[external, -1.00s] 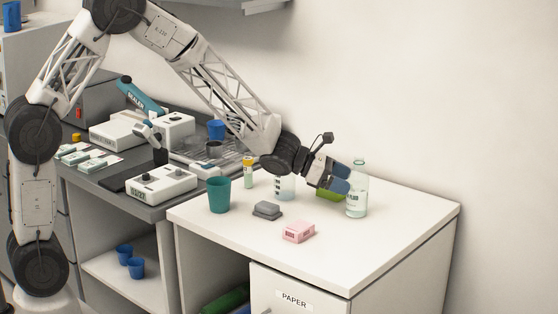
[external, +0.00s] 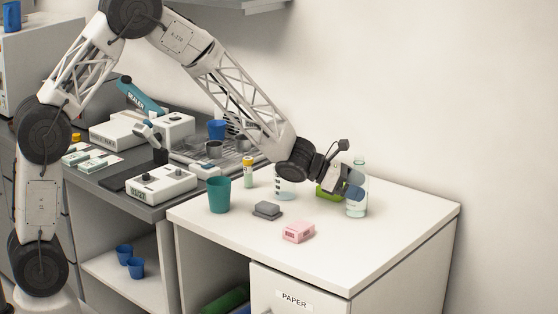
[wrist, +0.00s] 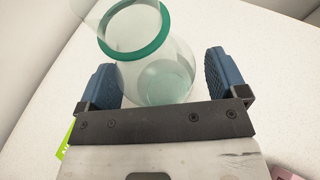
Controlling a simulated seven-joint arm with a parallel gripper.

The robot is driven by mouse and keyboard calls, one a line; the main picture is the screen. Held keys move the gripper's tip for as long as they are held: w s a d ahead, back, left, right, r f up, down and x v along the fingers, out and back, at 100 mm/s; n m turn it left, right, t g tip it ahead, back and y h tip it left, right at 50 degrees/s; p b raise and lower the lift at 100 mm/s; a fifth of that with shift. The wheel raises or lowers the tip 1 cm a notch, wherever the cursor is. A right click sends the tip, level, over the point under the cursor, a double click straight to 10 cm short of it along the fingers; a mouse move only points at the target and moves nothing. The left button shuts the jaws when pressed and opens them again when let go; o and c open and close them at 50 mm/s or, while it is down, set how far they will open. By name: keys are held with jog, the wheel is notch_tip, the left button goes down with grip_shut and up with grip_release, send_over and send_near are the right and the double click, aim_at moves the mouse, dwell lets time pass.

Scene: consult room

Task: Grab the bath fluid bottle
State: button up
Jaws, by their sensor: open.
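The bath fluid bottle appears to be the clear bottle with a pale label and greenish liquid (external: 357,207), upright on the white counter near its right back. In the wrist view the clear bottle (wrist: 168,75) with a green ring at its neck stands between the two blue finger pads. My gripper (external: 354,183) is open, its fingers on either side of the bottle. In the wrist view my gripper (wrist: 165,82) shows a small gap by the right pad; whether the left pad touches the bottle I cannot tell.
A green item (external: 327,192) and a clear beaker (external: 285,188) stand left of the bottle. A teal cup (external: 219,195), a yellow-capped vial (external: 248,172), a grey block (external: 267,210) and a pink box (external: 299,232) are on the white counter (external: 370,255). Its front right is clear.

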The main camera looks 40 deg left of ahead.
aim_at(357, 173)
jog(key=c, duration=1.1)
jog(key=shift+r, duration=0.3)
jog(key=shift+r, duration=1.5)
jog(key=s+a, duration=0.3)
jog(key=s, duration=0.4)
jog(key=s+a+r, duration=0.1)
jog(key=s+a, duration=0.3)
jog(key=s, duration=0.3)
jog(key=shift+r, duration=0.2)
jog(key=shift+s+a, duration=0.1)
jog(key=shift+a, duration=0.05)
dwell(0.4)
